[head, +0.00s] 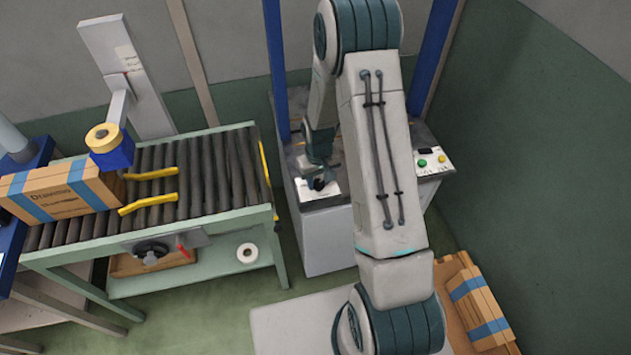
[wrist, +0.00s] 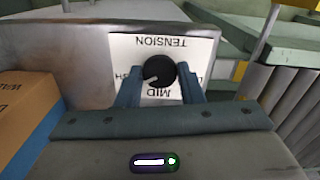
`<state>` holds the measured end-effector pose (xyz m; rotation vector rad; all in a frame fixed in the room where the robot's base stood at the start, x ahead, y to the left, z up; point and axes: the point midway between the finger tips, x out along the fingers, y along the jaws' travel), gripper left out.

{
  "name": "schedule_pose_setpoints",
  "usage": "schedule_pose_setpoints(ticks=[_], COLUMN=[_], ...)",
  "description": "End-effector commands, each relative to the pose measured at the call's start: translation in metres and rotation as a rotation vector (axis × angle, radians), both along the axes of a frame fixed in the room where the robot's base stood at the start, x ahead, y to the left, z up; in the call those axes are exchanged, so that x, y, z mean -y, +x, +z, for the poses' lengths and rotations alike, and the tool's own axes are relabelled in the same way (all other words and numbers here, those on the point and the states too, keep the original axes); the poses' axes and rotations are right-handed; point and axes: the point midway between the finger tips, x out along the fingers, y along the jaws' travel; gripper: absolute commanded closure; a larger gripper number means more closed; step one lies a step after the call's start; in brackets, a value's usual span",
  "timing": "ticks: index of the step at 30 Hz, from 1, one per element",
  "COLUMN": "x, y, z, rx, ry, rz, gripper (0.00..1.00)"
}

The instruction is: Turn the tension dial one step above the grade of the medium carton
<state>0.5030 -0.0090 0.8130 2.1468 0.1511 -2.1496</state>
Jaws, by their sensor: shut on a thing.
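The black tension dial (wrist: 159,70) sits on a white plate (wrist: 122,45), upside down in the wrist view. "TENSION" and "MID" can be read; the side labels are partly hidden by my fingers. The dial's pale pointer mark points to the lower left in that view, on the side between MID and the half-hidden left label. My gripper (wrist: 160,80) is shut on the dial, one finger on each side. In the head view my gripper (head: 319,178) is at the white plate on the grey cabinet. A carton with blue tape (head: 60,190) lies on the conveyor; its size grade is not readable.
The roller conveyor (head: 228,205) with yellow guides is left of the cabinet (head: 325,245). A control box (head: 433,162) with green and red buttons is right of my arm. A carton side (wrist: 22,110) shows in the wrist view.

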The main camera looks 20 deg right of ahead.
Motion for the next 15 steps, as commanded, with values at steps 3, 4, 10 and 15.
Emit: schedule_pose_setpoints(ticks=[3,4,10,15], x=[-0.0002,-0.0002,-0.0002,-0.0002], y=[0.0007,0.0006,0.0003,0.0003], z=[-0.0010,-0.0003,0.0003,0.0002], rx=[0.002,0.002,0.001,0.001], ry=[0.000,0.001,0.001,0.001], rz=[-0.026,-0.027,-0.026,-0.026], gripper=[0.88,0.88,0.89,0.44])
